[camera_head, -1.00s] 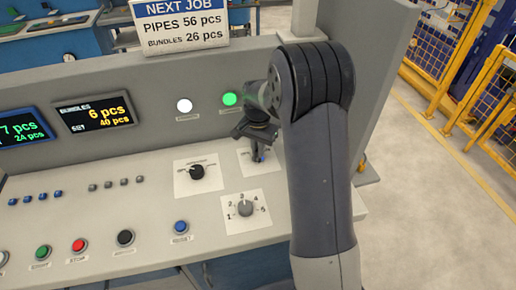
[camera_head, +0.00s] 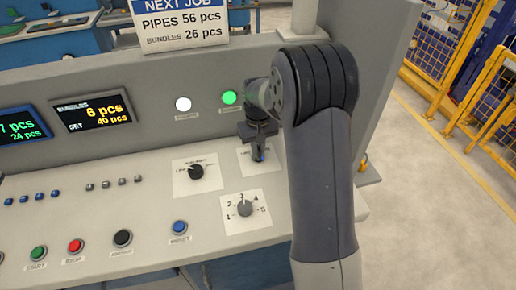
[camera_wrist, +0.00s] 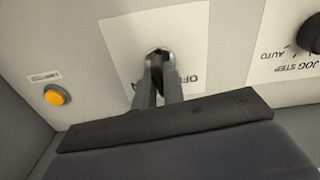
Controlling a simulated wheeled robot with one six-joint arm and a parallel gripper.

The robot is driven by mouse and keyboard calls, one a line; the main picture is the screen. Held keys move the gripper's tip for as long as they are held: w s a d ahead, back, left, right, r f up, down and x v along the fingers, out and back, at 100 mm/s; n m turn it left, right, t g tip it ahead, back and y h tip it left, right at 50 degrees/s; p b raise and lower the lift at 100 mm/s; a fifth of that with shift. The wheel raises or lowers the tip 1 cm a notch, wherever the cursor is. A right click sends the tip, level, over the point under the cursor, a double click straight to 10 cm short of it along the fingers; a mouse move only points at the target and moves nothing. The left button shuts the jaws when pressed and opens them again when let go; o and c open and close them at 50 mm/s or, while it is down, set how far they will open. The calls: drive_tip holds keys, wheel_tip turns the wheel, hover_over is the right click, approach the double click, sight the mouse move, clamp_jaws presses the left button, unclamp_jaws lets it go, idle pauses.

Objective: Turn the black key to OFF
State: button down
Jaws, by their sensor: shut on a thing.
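The black key shows in the wrist view (camera_wrist: 157,60) as a dark piece between my fingers, in a round metal lock on a white label plate (camera_wrist: 120,45). An "OFF" marking is printed beside the lock, partly covered by a finger. My gripper (camera_wrist: 160,72) is shut on the key. In the head view my gripper (camera_head: 258,155) points down at the panel, at the key switch plate (camera_head: 272,154), and hides the key. I cannot read the key's exact angle.
A black selector knob (camera_head: 196,172) sits left of the key switch, and a grey numbered knob (camera_head: 244,208) sits in front. An orange button (camera_wrist: 57,95) is near the key plate in the wrist view. The upright panel with a lit green lamp (camera_head: 229,97) stands close behind.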

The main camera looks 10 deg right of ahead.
drive_tip(key=n, duration=0.3)
drive_tip(key=shift+n, duration=2.1)
drive_tip(key=c, duration=1.5)
unclamp_jaws()
wheel_tip(320, 180, up, 11)
drive_tip(key=b, duration=0.1)
drive_tip(key=shift+f, duration=0.2)
